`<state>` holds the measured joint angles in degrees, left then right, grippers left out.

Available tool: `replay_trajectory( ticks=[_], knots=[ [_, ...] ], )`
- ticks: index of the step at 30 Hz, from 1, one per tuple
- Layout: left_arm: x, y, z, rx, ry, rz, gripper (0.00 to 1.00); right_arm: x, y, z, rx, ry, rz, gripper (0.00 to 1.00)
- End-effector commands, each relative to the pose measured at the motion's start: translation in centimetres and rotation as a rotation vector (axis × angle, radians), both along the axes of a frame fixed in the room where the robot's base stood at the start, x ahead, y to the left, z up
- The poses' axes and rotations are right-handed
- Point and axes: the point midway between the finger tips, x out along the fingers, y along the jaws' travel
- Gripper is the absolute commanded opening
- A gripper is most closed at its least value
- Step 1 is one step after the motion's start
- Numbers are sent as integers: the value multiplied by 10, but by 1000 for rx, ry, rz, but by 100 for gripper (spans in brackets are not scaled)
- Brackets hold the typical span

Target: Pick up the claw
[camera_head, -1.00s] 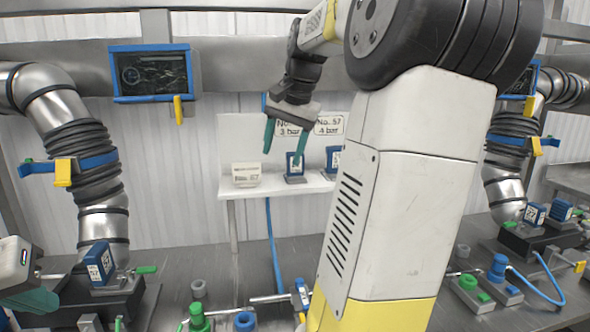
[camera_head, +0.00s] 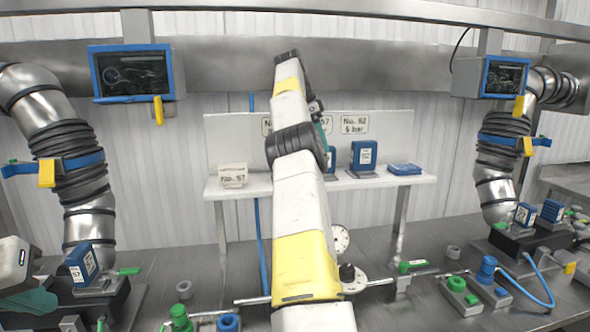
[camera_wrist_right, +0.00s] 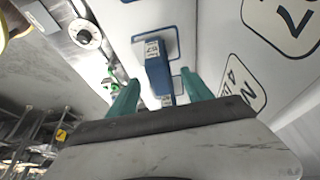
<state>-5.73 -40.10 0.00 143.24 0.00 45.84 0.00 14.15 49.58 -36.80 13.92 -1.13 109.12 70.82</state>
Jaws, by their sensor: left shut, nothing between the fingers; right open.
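No thing is plainly marked as the claw; I cannot tell which one it is. In the right wrist view a blue block with a white label (camera_wrist_right: 158,72) stands at the white panel, in line with the gap between my fingertips. My right gripper (camera_wrist_right: 160,80) is open, its teal fingers apart to either side of the block's lower part; contact cannot be told. In the head view my right arm hides most of that gripper at the shelf. My left gripper (camera_head: 36,301) is shut and empty at the far left, beside a blue labelled block (camera_head: 82,262) on a black base.
The white shelf (camera_head: 385,183) carries another blue block (camera_head: 364,156), a flat blue piece (camera_head: 404,169) and a small pale box (camera_head: 233,175). Sign plates (camera_head: 354,123) hang behind. Green and blue fittings (camera_head: 456,285) with hoses crowd the bench. Steel ducts (camera_head: 88,178) flank both sides.

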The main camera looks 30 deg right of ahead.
Motion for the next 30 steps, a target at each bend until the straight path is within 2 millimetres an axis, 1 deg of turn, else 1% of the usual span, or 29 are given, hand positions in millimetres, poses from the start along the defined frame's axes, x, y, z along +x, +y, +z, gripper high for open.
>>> replay_trajectory(
  ticks=[12, 20, 30],
  knots=[
    [0, 0, 0, 0, 0, 0, 0, -1, -7, -19, -3, 2, -5, 59],
    [0, 0, 0, 0, 0, 0, 0, -3, -10, -28, -3, 1, -3, 59],
    [0, 0, 0, 0, 0, 0, 0, -7, -25, -67, -3, 2, -4, 59]
  ],
)
